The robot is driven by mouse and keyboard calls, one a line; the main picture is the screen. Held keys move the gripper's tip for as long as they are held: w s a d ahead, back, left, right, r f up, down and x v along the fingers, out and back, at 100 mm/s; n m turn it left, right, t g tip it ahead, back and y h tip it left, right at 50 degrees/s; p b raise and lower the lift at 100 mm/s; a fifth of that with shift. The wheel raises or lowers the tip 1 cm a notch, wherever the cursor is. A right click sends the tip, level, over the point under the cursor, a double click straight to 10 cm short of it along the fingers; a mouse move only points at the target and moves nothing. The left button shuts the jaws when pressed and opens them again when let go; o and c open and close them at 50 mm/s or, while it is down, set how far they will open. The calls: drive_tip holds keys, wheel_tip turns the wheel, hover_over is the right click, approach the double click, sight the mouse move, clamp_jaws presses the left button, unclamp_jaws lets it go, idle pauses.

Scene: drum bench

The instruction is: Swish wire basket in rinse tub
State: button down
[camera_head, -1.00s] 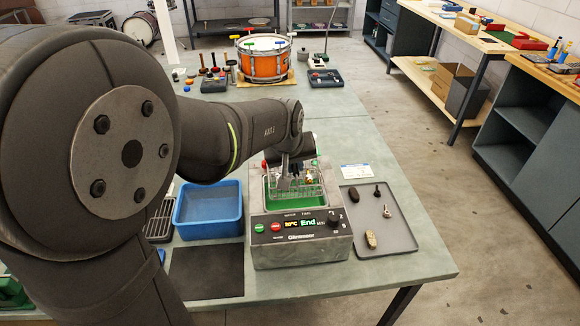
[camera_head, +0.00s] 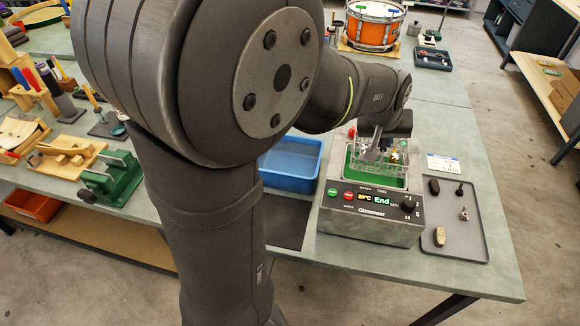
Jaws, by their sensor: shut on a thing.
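The wire basket (camera_head: 398,170) is a silver mesh basket with small metal parts in it. It is at the open top of the grey cleaner (camera_head: 370,226), whose green inside (camera_head: 372,180) shows around and below it. I cannot tell how far the basket is lifted. My gripper (camera_head: 371,155) is shut on the basket, at its left side, partly hidden by my wrist. The rinse tub, a blue tub (camera_head: 290,182), stands on the bench left of the cleaner. Its left part is hidden behind my arm.
A grey tray (camera_head: 470,244) with several small parts lies right of the cleaner, near a white card (camera_head: 443,163). A dark mat (camera_head: 287,228) lies in front of the tub. An orange drum (camera_head: 374,26) stands behind. A green vise (camera_head: 112,180) and wooden holders are at left.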

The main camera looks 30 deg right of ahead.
drive_tip(key=w, duration=0.1)
drive_tip(key=w+d+r, duration=0.2)
drive_tip(key=w, duration=0.1)
drive_tip(key=shift+r, duration=0.1)
drive_tip(key=w+a, duration=0.5)
drive_tip(key=w, duration=0.5)
drive_tip(key=w+a+f, duration=0.2)
drive_tip(key=a+f, duration=0.1)
drive_tip(key=a, duration=0.3)
drive_tip(key=w+a+f, duration=0.2)
drive_tip(key=a+f, duration=0.1)
drive_tip(key=a, duration=0.3)
drive_tip(key=shift+d+f, duration=0.1)
drive_tip(key=shift+f, duration=4.35)
drive_tip(key=shift+r, duration=1.1)
drive_tip(key=shift+f, duration=1.1)
